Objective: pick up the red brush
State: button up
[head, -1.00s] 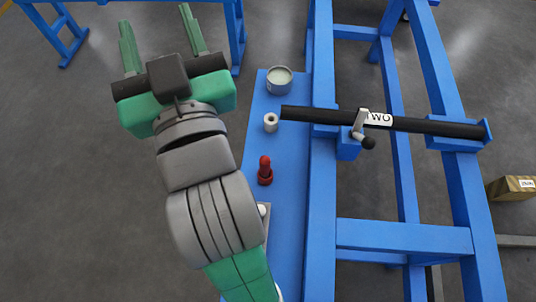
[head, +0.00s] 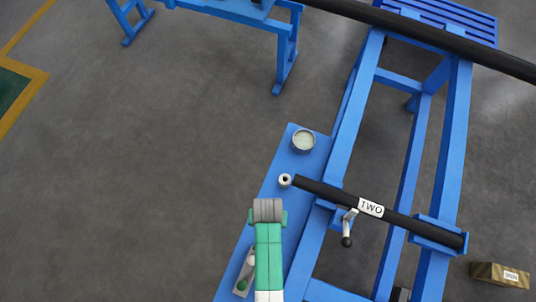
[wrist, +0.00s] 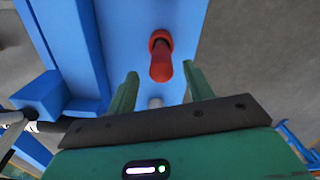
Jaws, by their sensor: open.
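The red brush (wrist: 160,58) is on the blue shelf (wrist: 128,35) in the wrist view, with a wider round red end and a narrower end towards my gripper. My gripper (wrist: 160,72) is open and empty. Its two green fingers point towards the brush, one to each side of its line, and the brush's near end appears between the fingertips. I cannot tell the exact gap in depth. In the head view my arm hides both the brush and the gripper; the shelf (head: 312,166) shows around it.
A black pipe (head: 400,222) marked TWO lies across the blue frame (head: 345,150), beside a clamp lever (head: 348,228). A wooden block (head: 499,275) lies at the right. Open floor lies left.

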notch_tip(320, 180, down, 6)
jog(key=shift+a+f+b, duration=0.15)
jog(key=shift+b, duration=0.8)
jog(key=shift+s, duration=0.1)
jog(key=c, duration=1.1)
